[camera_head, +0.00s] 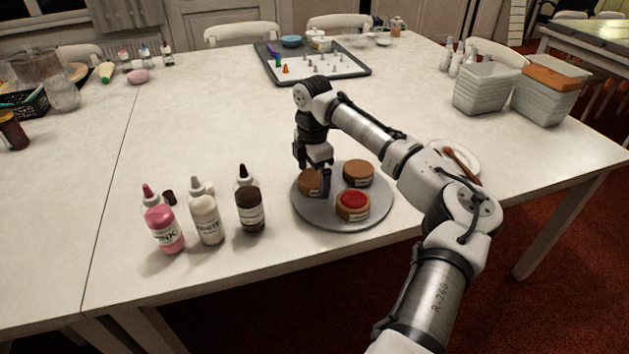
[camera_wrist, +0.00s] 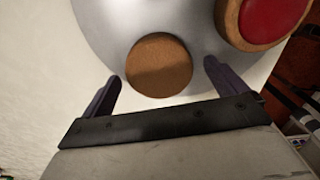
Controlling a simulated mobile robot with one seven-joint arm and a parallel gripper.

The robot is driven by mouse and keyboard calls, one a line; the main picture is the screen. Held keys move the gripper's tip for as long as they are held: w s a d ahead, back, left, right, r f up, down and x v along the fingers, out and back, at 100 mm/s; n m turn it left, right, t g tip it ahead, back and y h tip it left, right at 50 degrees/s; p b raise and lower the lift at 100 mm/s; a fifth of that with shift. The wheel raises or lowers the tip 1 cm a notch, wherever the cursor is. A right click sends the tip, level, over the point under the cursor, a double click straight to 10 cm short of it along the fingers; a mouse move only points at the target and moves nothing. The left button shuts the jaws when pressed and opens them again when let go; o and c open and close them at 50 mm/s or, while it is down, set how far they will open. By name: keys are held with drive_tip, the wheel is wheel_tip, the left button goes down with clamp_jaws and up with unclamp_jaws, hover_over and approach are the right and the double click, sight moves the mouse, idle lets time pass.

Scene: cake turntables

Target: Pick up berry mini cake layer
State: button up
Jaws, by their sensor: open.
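Three small round cake layers stand on a grey turntable (camera_head: 312,213). The front one has a red top (camera_head: 353,199); it also shows in the wrist view (camera_wrist: 272,18) at the upper right. A plain brown layer (camera_head: 309,187) is at the left and another brown layer (camera_head: 358,172) is at the back right. Their labels are too small to read, so I cannot tell which is named berry. My gripper (camera_head: 314,186) points down over the left brown layer. In the wrist view, this layer (camera_wrist: 160,68) lies between the open purple fingers, apart from both.
Pink (camera_head: 164,229), white (camera_head: 207,219) and dark brown (camera_head: 249,205) squeeze bottles stand left of the turntable. A plate with a brush-like tool (camera_head: 459,160) is at the right, behind my arm. A tray of piping tips (camera_head: 312,72) lies at the back. The table between is clear.

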drive_tip(key=shift+f, duration=0.4)
drive_tip(key=shift+c, duration=0.5)
drive_tip(key=c, duration=1)
drive_tip(key=shift+o, duration=0.2)
drive_tip(key=shift+r, duration=0.1)
